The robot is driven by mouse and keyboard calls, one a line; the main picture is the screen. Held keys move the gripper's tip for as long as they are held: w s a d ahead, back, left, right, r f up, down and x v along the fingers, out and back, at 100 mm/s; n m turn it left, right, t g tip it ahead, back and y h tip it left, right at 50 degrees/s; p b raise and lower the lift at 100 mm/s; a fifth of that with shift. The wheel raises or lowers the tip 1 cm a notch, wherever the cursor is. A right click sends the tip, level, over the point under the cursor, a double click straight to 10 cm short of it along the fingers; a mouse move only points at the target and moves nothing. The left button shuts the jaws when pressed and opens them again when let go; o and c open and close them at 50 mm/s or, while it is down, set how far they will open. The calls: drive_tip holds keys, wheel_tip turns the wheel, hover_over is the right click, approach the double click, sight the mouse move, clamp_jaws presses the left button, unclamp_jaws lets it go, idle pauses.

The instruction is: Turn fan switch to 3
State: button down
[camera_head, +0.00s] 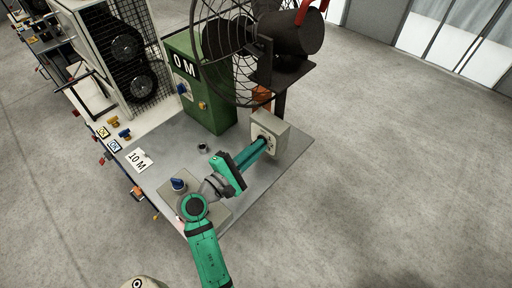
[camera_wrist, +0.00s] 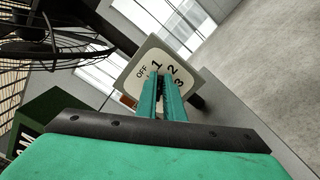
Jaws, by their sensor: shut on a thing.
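The fan switch box (camera_head: 281,133) is a pale box on the post under the fan. In the wrist view its face (camera_wrist: 180,57) shows OFF, 1, 2 and 3. My gripper (camera_head: 266,142) reaches the face of this box. In the wrist view the two green fingers (camera_wrist: 163,80) are close together and point at the middle of the dial, shut on the switch knob. The fingers hide the knob, so its exact setting cannot be told. The fan (camera_head: 240,45) with its dark wire cage stands above the box.
A green cabinet (camera_head: 205,95) marked 0 M stands left of the fan. A blue knob (camera_head: 178,184) on a plate and a small dark cylinder (camera_head: 202,148) are on the grey table (camera_head: 165,180). Open floor lies to the right.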

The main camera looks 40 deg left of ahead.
drive_tip(key=shift+s+d+f+m, duration=0.1)
drive_tip(key=shift+f+m, duration=0.15)
drive_tip(key=shift+m, duration=0.95)
drive_tip(key=c, duration=1.9)
unclamp_jaws()
drive_tip(key=shift+o, duration=0.2)
